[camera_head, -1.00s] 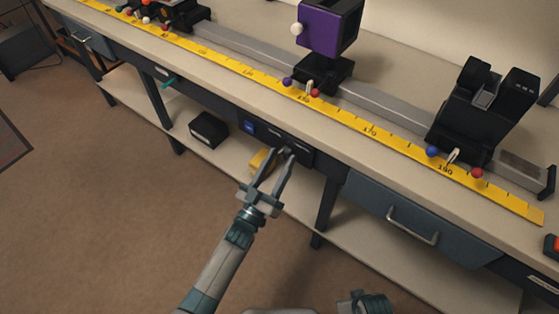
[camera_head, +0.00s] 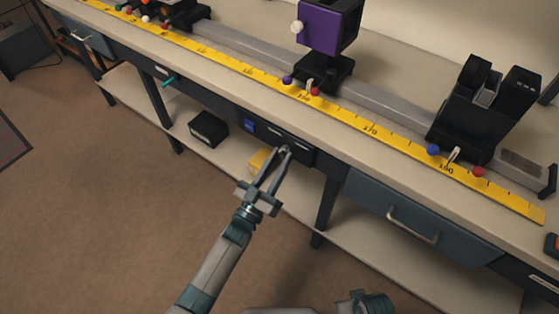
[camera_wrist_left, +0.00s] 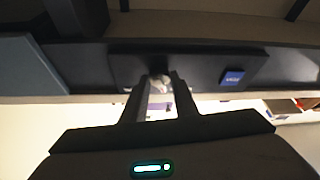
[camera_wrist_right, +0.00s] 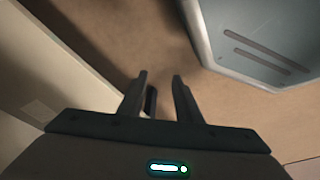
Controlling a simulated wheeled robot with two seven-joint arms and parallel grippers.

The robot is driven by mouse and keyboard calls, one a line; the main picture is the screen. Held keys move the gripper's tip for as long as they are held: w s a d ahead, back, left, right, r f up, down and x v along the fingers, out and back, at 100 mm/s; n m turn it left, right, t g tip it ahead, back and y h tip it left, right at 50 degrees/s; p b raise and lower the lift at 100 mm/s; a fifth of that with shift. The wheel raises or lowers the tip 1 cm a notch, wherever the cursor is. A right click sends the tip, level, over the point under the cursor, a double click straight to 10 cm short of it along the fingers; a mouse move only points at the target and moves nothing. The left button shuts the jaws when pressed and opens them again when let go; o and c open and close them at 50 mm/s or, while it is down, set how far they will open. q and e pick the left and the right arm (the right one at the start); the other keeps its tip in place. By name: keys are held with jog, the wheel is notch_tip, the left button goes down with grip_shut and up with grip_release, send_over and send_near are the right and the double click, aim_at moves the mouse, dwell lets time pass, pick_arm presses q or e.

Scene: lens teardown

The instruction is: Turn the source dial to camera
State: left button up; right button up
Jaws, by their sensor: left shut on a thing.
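The source dial (camera_wrist_left: 159,81) is a small light knob on the black panel (camera_wrist_left: 205,66) set in the bench's front edge. My left gripper (camera_head: 284,150) reaches up to this panel from below. In the left wrist view its two fingers (camera_wrist_left: 160,78) are on either side of the dial and shut on it. The fingers mostly hide the dial in the head view, and its pointer setting cannot be read. A small blue display (camera_wrist_left: 232,77) sits on the panel beside the dial; its text is too small to read. My right gripper (camera_wrist_right: 158,76) is open and empty, away from the panel.
The bench (camera_head: 225,84) carries a yellow ruler (camera_head: 343,120), a grey rail, a purple box (camera_head: 328,27) on a black mount, and another black mount (camera_head: 484,100). Below are a drawer (camera_head: 372,205), a black box (camera_head: 209,129) and a yellow object (camera_head: 259,160) on the lower shelf.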

pick_arm(q)
jog(key=shift+w+a+r+m+g+h+b, duration=0.15)
jog(key=shift+m+g+h, duration=0.8)
jog(key=shift+m, duration=1.7)
jog(key=shift+a+f+m+g+h+b, duration=0.15)
jog(key=shift+m+g+h, duration=0.8)
jog(key=shift+m, duration=1.75)
jog(key=shift+w+a+r+m+g+h+b, duration=0.15)
jog(key=shift+m+g+h, duration=0.45)
jog(key=shift+m+g, duration=1.4)
pick_arm(e)
jog(key=shift+w+a+r, duration=0.1)
jog(key=shift+w+r, duration=0.15)
jog(key=shift+r, duration=0.6)
jog(key=shift+w+r, duration=0.2)
jog(key=shift+r, duration=0.65)
pick_arm(q)
jog(key=o, duration=1.1)
jog(key=shift+m+t, duration=0.65)
jog(key=shift+t, duration=0.05)
jog(key=shift+c, duration=0.2)
pick_arm(e)
jog(key=shift+s, duration=0.2)
pick_arm(q)
jog(key=shift+s, duration=0.1)
pick_arm(e)
jog(key=shift+s+f, duration=0.1)
jog(key=shift+s, duration=0.2)
